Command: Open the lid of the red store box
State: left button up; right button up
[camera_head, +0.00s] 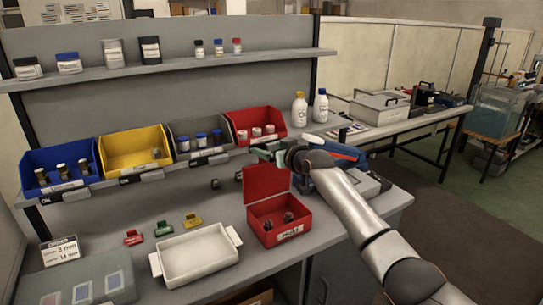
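The red store box (263,238) stands on the bench right of the white tray, with a white label on its front. Its red lid (266,184) is raised upright at the back, and the box is open at the top. Some small dark items (289,217) lie inside. My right gripper (262,152) is above and behind the raised lid, near the row of bins. It appears apart from the lid; its fingers are too small to tell whether they are open or shut. My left gripper is not in view.
A white tray (197,276) and small red, green and yellow clips (164,228) lie left of the box. White bottles (299,108) stand behind my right arm. A shelf (170,67) holds jars above.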

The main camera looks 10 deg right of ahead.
jog(key=shift+o, duration=1.2)
jog(key=shift+f, duration=0.4)
jog(key=shift+s+d, duration=0.1)
jog(key=shift+s, duration=0.1)
jog(key=v, duration=1.2)
jog(key=shift+r, duration=0.2)
